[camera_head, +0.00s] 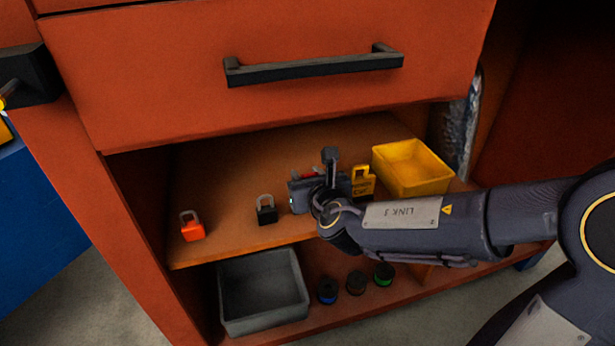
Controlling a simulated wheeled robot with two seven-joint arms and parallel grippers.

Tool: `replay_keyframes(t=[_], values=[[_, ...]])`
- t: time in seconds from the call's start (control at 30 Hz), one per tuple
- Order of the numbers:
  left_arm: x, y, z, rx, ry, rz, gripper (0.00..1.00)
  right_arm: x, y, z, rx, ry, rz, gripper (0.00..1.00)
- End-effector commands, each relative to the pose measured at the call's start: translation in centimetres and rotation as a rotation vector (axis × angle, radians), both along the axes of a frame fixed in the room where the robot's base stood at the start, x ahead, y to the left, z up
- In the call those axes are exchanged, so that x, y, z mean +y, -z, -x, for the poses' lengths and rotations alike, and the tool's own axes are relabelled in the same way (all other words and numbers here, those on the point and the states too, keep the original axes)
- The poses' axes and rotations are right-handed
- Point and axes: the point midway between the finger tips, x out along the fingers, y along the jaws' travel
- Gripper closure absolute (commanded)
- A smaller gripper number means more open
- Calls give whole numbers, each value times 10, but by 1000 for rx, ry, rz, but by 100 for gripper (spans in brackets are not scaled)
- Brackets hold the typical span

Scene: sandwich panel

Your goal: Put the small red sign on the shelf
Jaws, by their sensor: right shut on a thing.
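A small bit of red, which looks like the small red sign (309,172), shows just beyond my right gripper (306,181). My right gripper is inside the open cabinet, over the upper shelf (228,222), and is shut on the red sign. The gripper's body hides most of the sign and the fingertips. I cannot tell whether the sign touches the shelf.
On the shelf stand an orange padlock (192,229), a black padlock (266,214), a yellow padlock (361,186) and a yellow bin (412,166). A grey bin (262,321) and small spools (356,283) sit below. A drawer with a black handle (312,67) overhangs the opening.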

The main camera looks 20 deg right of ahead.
Motion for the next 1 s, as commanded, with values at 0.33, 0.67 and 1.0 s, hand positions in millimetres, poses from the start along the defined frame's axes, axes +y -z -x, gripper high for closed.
replay_keyframes(t=[0.33, 0.67, 1.0], values=[[0, 3, 0, 0, 0, 0, 64, 0, 3, 0, 0, 0, -1, 46], [0, -4, 0, 0, 0, 0, 64, 0, -4, 3, 0, -1, 0, 46], [0, -29, 0, 0, 0, 0, 64, -2, -28, 70, -2, -3, -2, 46]])
